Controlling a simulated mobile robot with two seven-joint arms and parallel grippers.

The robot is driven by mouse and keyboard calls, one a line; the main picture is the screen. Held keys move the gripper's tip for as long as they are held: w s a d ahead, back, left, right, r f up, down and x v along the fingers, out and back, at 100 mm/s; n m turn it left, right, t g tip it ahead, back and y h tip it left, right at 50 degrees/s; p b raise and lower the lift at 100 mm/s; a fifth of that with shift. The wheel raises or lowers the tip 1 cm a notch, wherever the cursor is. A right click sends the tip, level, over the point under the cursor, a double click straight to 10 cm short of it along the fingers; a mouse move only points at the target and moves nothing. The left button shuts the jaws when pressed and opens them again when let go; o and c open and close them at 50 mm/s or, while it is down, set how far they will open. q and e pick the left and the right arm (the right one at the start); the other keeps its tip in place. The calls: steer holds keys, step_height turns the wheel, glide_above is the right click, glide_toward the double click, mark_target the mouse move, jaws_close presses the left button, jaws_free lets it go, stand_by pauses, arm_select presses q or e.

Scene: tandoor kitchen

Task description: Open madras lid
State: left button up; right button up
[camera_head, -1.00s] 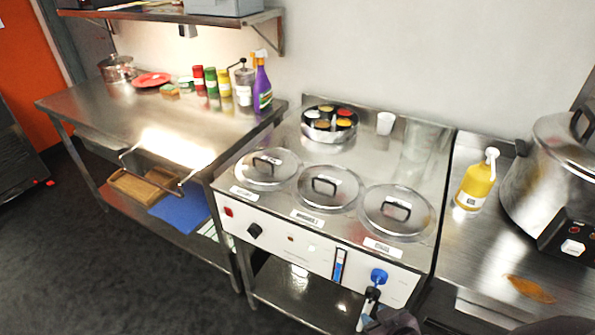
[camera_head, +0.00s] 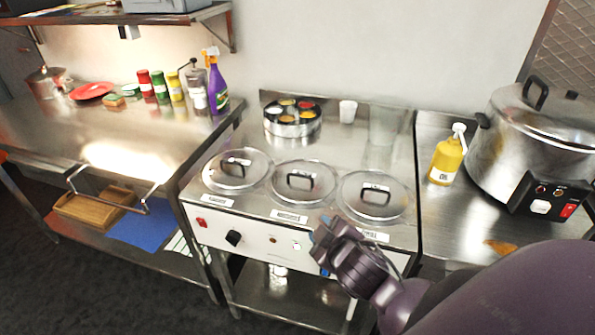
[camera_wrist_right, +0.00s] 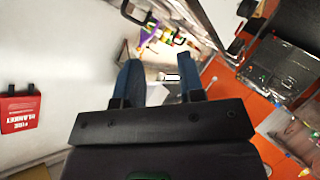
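Three round metal lids with black-edged handles sit on the steel warmer: a left lid (camera_head: 237,170), a middle lid (camera_head: 304,182) and a right lid (camera_head: 373,196). All three lie flat on their wells. A small label is on the front below each one, too small to read, so I cannot tell which is madras. My right gripper (camera_head: 322,238) is in front of the warmer's front edge, below the middle and right lids, apart from them. In the right wrist view its blue fingers (camera_wrist_right: 160,82) are spread with nothing between them. My left gripper is not in view.
A round spice tin (camera_head: 292,128) and a white cup (camera_head: 347,111) stand behind the lids. A yellow bottle (camera_head: 447,160) and a large steel cooker (camera_head: 535,140) stand at right. A purple spray bottle (camera_head: 217,88) is on the left table (camera_head: 110,125).

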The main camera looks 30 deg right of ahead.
steer(key=w+a+r+n+y, duration=0.55)
steer(key=w+n+y, duration=0.2)
steer(key=n, duration=0.65)
steer(key=w+a+r+n+y, duration=0.5)
steer(key=n+y, duration=0.4)
steer(key=n, duration=0.5)
steer(key=w+d+f+n+g+h, duration=0.15)
steer(key=d+n+g+h, duration=0.35)
steer(key=d, duration=0.5)
steer(key=w+d+n+g+h, duration=0.35)
steer(key=d+n+h, duration=0.2)
steer(key=d, duration=0.55)
steer(key=shift+g, duration=0.45)
steer(key=x, duration=1)
steer(key=shift+a+f, duration=0.2)
steer(key=shift+a, duration=0.1)
jaws_close()
